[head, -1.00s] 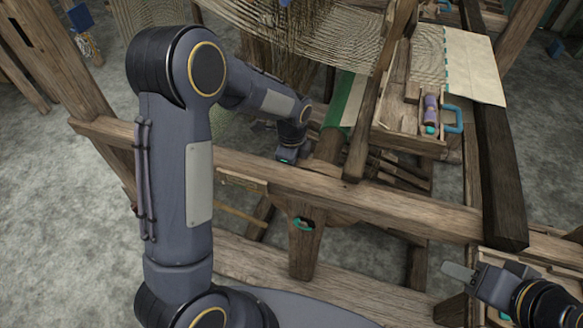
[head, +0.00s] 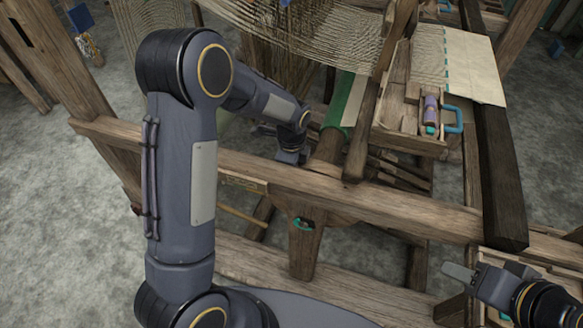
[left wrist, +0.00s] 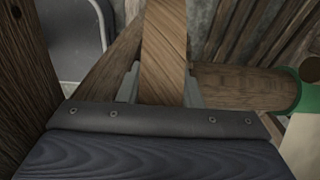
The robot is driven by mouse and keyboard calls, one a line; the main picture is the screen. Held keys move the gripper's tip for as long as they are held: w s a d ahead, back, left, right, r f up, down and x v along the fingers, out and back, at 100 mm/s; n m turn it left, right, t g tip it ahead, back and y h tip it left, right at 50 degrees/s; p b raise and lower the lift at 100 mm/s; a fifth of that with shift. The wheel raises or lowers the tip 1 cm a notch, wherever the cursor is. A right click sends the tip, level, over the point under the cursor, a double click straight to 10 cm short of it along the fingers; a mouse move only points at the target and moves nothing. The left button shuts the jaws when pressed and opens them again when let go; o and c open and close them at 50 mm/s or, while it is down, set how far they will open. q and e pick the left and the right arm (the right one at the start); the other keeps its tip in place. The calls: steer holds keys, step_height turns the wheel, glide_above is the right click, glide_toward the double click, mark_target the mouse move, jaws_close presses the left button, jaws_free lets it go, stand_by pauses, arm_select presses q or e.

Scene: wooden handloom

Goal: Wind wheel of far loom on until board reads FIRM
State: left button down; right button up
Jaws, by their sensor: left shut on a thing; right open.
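My left gripper (left wrist: 162,88) is shut on a wooden bar (left wrist: 165,40), which looks like a spoke of the wheel; one finger is on each side of it. The wheel's rim does not show clearly. In the head view my left gripper (head: 292,157) is small, behind the loom's front beam and at the end of the wooden roller (head: 328,148). The roller, with its green band (head: 342,105), also shows in the left wrist view (left wrist: 245,85). My right gripper (head: 460,272) is open and empty at the lower right. I cannot make out the board or its reading.
The loom's long front beam (head: 370,207) lies between my body and the roller. A wooden tray (head: 398,140) with a purple bobbin (head: 430,108) and a blue handle (head: 454,118) sits right of the roller. A dark beam (head: 497,170) stands further right. Bare floor lies at left.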

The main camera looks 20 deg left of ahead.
arm_select(q)
steer(key=shift+a+f+h+b, duration=0.95)
steer(key=shift+a+h+b, duration=0.05)
steer(key=shift+b, duration=0.15)
steer(key=shift+a+f+h+b, duration=0.4)
steer(key=shift+a+h+b, duration=0.1)
steer(key=shift+h+b, duration=0.25)
steer(key=c, duration=1)
jaws_free()
steer(key=shift+r, duration=0.1)
steer(key=v, duration=0.7)
steer(key=shift+a+r, duration=0.15)
steer(key=shift+r, duration=0.15)
steer(key=shift+r, duration=0.1)
